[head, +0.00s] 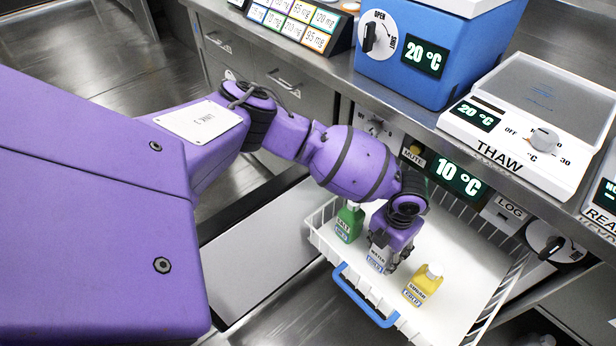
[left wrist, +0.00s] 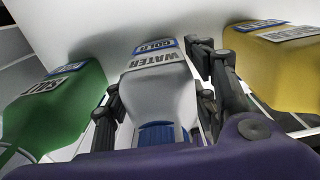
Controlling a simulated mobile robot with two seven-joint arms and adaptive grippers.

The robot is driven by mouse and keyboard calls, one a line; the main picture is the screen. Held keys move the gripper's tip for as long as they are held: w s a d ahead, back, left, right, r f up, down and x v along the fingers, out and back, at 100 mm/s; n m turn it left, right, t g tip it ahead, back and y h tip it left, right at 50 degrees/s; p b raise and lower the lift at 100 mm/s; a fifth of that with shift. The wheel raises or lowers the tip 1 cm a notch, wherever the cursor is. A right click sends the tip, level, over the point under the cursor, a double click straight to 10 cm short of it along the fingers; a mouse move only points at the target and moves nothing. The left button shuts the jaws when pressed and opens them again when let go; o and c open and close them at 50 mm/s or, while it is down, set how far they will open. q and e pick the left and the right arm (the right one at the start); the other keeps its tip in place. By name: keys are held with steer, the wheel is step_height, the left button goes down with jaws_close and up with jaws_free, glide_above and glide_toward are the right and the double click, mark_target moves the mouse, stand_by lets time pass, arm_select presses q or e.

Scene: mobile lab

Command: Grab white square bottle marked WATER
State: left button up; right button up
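The white square bottle marked WATER and COLD (head: 377,262) stands in a white wire basket (head: 440,322), partly hidden by my left gripper. In the left wrist view the same bottle (left wrist: 158,92) has a blue cap and sits between my fingers. My left gripper (head: 388,258) reaches down over it, one finger on each side. The fingers look open around it, with a small gap at the right finger; contact at the left finger is unclear. My right gripper is not in view.
A green SALT bottle (head: 349,222) stands left of the white bottle, and a yellow bottle (head: 424,284) stands right, both close by. The basket has a blue handle (head: 362,298) in front. A counter with a THAW device (head: 535,125) and a blue box (head: 440,45) overhangs behind.

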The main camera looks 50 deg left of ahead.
arm_select(q)
steer(key=c, duration=0.9)
steer(key=shift+w+r, duration=0.1)
steer(key=shift+c, duration=0.5)
steer(key=shift+r, duration=0.1)
